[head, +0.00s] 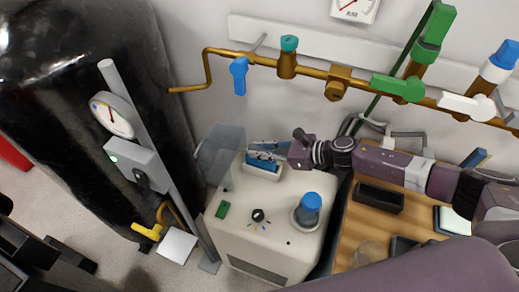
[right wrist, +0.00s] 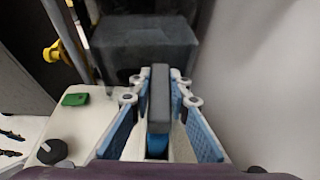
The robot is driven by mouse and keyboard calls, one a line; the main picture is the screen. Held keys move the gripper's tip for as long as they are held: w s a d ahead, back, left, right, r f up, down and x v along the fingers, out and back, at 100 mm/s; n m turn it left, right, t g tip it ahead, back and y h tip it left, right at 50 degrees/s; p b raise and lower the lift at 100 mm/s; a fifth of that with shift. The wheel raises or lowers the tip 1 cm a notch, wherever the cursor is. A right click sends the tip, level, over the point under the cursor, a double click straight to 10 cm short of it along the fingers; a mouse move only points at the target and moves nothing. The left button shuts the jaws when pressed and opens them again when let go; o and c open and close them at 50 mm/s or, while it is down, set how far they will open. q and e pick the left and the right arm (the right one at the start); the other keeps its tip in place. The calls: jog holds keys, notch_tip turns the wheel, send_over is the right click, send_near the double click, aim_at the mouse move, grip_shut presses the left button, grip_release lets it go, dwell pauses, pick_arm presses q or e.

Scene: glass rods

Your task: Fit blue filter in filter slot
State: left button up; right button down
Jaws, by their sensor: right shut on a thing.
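My right gripper (head: 266,156) reaches in from the right over the top of the cream machine (head: 262,222). Its blue-padded fingers are shut on the blue filter (right wrist: 158,145), a narrow block with a grey top and blue lower part, as the right wrist view shows. The fingers and filter are right over a white raised slot housing (head: 262,173) at the machine's back. The slot's opening is hidden under them, so I cannot tell how far in the filter sits. A translucent grey cover (head: 220,152) stands open left of the housing. My left gripper is not clearly seen.
The machine top has a green switch (head: 222,209), a black knob (head: 258,215) and a blue-capped fitting (head: 310,206). A brass pipe with valves (head: 287,65) runs along the wall behind. A large black tank (head: 85,100) stands left. A wooden bench (head: 368,222) with dark trays is right.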

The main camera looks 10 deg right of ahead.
jog(key=shift+f, duration=0.15)
jog(key=c, duration=2.3)
grip_release()
jog(key=o, duration=0.5)
pick_arm(q)
jog(key=shift+s+f, duration=0.2)
jog(key=shift+s, duration=0.35)
pick_arm(e)
jog(key=shift+r, duration=0.25)
pick_arm(q)
jog(key=shift+f+b, duration=0.95)
jog(key=shift+b, duration=0.15)
pick_arm(e)
jog(key=v, duration=1.2)
